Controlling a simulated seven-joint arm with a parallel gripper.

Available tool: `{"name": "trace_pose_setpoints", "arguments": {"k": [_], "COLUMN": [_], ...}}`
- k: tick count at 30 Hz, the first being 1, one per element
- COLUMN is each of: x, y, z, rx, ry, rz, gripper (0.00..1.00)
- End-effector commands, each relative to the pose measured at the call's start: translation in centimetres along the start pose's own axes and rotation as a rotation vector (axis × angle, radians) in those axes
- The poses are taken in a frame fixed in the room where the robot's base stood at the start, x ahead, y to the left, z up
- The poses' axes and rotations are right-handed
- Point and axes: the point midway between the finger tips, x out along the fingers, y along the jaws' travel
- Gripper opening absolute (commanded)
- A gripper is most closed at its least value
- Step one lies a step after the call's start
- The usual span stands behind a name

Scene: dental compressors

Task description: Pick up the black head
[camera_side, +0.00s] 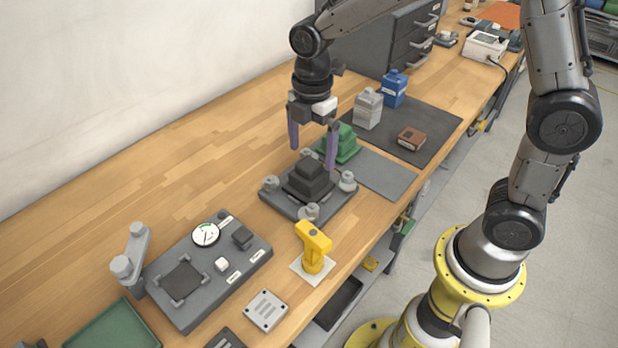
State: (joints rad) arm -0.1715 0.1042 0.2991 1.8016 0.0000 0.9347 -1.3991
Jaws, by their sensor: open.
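The black head (308,178) is a dark, stepped block. It sits in the middle of a dark grey fixture plate (274,199) with pale round knobs at its corners. My gripper (313,158) is above the head, pointing down. Its two purple fingers are wide apart, one to the upper left of the head and one to the upper right. Nothing is between them. The right finger overlaps a green stepped block (347,146) behind it in the picture. I cannot tell the exact height of the fingertips above the head.
A yellow tool (313,246) stands on a white pad near the front edge. A grey gauge station (207,268) is at the lower left. The wooden bench left of the fixture is clear.

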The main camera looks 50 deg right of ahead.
Motion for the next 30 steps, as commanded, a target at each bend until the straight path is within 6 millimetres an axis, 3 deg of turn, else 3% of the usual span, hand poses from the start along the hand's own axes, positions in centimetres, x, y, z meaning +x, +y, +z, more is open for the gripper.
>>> {"name": "trace_pose_setpoints", "arguments": {"k": [9, 19, 30], "x": [4.3, 4.8, 4.8], "y": [0.0, 0.1, 0.1], "z": [-0.7, -0.7, -0.7], "rx": [0.001, 0.000, 0.000], "ry": [-0.001, 0.000, 0.000], "rz": [-0.005, -0.002, -0.002], "gripper": [1.00, 1.00, 0.33]}}
